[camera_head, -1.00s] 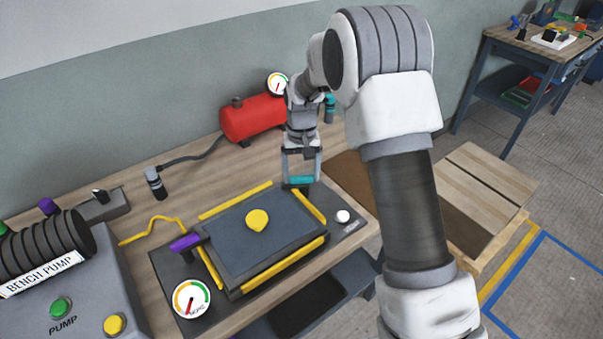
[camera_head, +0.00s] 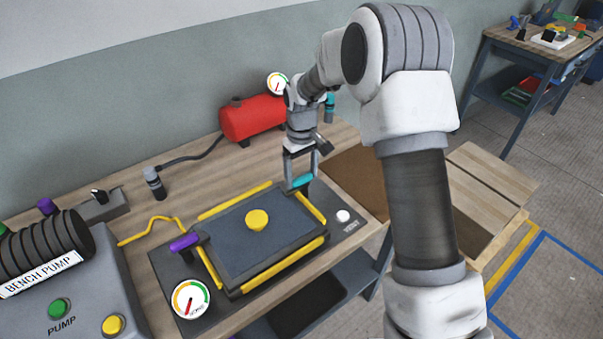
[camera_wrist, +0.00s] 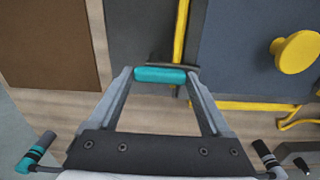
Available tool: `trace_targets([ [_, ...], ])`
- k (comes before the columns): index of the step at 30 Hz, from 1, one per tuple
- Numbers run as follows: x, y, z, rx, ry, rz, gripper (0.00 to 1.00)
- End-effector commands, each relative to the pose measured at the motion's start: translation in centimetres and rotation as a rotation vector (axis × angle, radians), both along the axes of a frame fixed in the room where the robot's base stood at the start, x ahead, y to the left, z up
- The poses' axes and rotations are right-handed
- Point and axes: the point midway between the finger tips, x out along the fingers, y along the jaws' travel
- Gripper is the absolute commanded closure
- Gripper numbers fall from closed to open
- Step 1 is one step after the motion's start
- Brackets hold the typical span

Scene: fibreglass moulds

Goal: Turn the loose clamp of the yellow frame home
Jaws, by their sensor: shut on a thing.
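The yellow frame (camera_head: 283,267) lies as bars along the edges of a dark mould plate (camera_head: 235,229) with a yellow knob (camera_head: 257,220) on top. A teal clamp handle (camera_head: 304,180) sits at the frame's back right corner. My gripper (camera_head: 301,182) is shut on this handle from above. In the wrist view, the teal handle (camera_wrist: 160,74) lies crosswise between my fingertips (camera_wrist: 163,78), with a dark bar just beyond it. The clamp's base is mostly hidden. A purple clamp handle (camera_head: 184,242) stands at the frame's left side.
A white vent button (camera_head: 343,216) is right of the frame, and a gauge (camera_head: 191,300) is at its front left. The bench pump (camera_head: 55,275) stands at left. A red tank (camera_head: 252,118) is behind. A brown panel (camera_head: 355,180) lies to the right.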

Motion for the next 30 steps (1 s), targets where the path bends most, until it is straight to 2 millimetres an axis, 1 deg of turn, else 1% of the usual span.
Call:
trace_targets([
  [9,0.1,0.0,0.1,0.001,-0.002,0.0,0.73],
  [10,0.1,0.0,0.1,0.001,-0.002,0.0,0.14],
  [12,0.0,0.0,0.1,0.001,-0.002,0.0,0.01],
  [13,0.0,0.0,0.1,0.001,-0.002,0.0,0.0],
  [19,0.0,0.0,0.1,0.001,-0.001,0.0,0.0],
  [23,0.1,0.0,0.8,0.001,-0.003,0.0,0.0],
  [26,0.1,0.0,2.3,0.001,-0.005,0.0,0.0],
  [30,0.1,0.0,5.5,0.001,-0.007,0.0,0.0],
])
